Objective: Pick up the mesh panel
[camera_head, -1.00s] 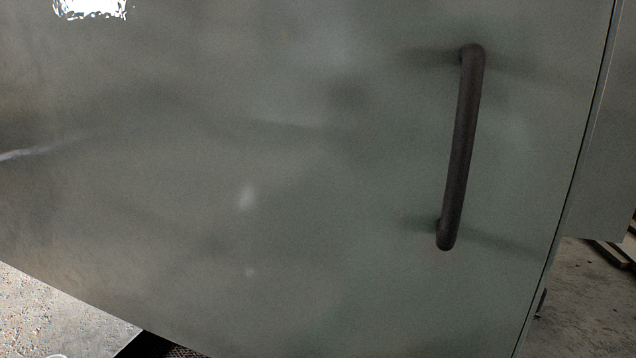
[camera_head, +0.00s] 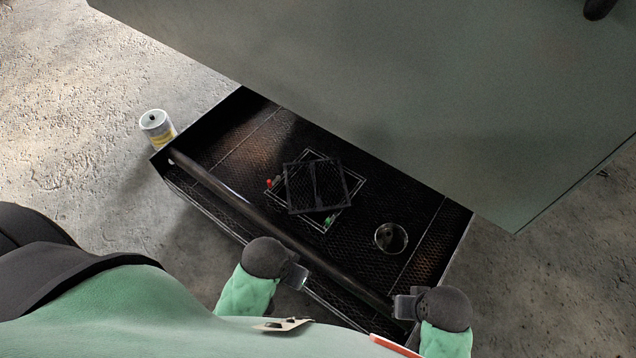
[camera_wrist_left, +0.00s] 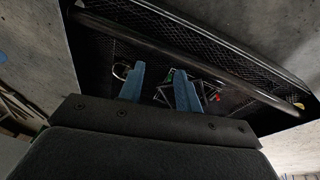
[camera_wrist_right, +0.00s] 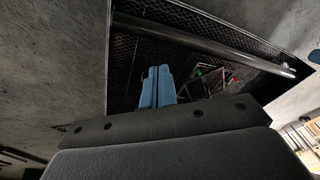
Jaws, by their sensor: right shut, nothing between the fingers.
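The mesh panel (camera_head: 317,186) is a dark square mesh with a centre bar. It lies inside the black mesh-floored tray (camera_head: 228,125), turned askew over a pale wire frame (camera_head: 352,184). My left gripper (camera_head: 297,279) is open and empty at the tray's near edge, short of the panel. In the left wrist view its blue fingers (camera_wrist_left: 158,88) stand apart and partly hide the frame area. My right gripper (camera_head: 402,306) is shut and empty near the tray's near right corner. Its fingers touch each other in the right wrist view (camera_wrist_right: 157,87).
A thick dark bar (camera_head: 270,231) runs along the tray's near side, between my grippers and the panel. A round ring-like item (camera_head: 390,238) lies right of the panel. A can (camera_head: 156,127) stands beside the tray's left corner. A large grey-green cabinet panel (camera_head: 440,110) overhangs the far side.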

